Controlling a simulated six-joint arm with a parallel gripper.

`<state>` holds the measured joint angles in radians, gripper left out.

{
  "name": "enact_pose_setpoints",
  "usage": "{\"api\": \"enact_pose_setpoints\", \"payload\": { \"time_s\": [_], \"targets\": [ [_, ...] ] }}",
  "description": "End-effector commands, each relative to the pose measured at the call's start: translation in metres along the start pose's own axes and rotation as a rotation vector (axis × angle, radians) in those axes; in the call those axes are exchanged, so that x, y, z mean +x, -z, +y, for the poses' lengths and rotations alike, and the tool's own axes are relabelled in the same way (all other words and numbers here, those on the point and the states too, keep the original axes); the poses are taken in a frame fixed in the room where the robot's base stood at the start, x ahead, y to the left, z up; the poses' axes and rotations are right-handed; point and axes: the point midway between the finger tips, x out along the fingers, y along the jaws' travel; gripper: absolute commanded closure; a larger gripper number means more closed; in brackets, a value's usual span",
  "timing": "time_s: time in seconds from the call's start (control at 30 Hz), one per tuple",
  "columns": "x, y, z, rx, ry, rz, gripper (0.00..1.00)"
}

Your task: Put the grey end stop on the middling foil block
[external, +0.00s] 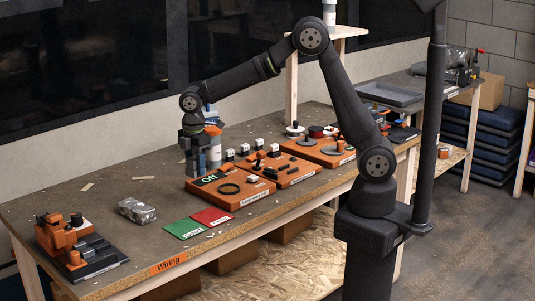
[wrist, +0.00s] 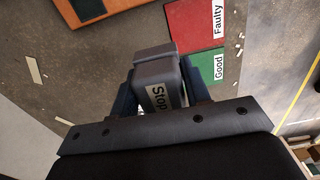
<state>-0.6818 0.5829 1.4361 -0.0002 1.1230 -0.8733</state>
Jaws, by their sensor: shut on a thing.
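My gripper (wrist: 160,88) is shut on the grey end stop (wrist: 152,62), a grey block with a white "Stop" label, seen between the blue fingers in the wrist view. In the external view my gripper (external: 193,170) points down above the bench, behind the orange board marked "Off". The end stop is hard to make out there. A crumpled silver foil block (external: 137,210) lies on the bench to the left of my gripper, apart from it. I see no other foil block for certain, and none in the wrist view.
A green "Good" card (external: 184,229) and a red "Faulty" card (external: 212,216) lie near the front edge. An orange and black fixture (external: 75,245) stands at the left end. Orange boards with parts (external: 230,188) fill the right. The bench around the foil block is mostly clear.

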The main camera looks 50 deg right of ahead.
Motion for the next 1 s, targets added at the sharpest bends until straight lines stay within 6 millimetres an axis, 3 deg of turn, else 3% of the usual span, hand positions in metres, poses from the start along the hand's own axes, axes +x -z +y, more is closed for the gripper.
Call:
{"api": "enact_pose_setpoints", "payload": {
  "time_s": [0.3,0.5,0.67,1.0],
  "targets": [
    [-0.021,0.047,0.07,-0.011,-0.002,0.001,0.81],
    [-0.029,0.061,0.093,-0.015,-0.002,0.001,0.81],
    [-0.026,0.072,0.096,-0.018,0.0,-0.001,0.81],
    [0.018,0.143,0.076,-0.02,0.0,-0.001,0.81]
  ]
}}
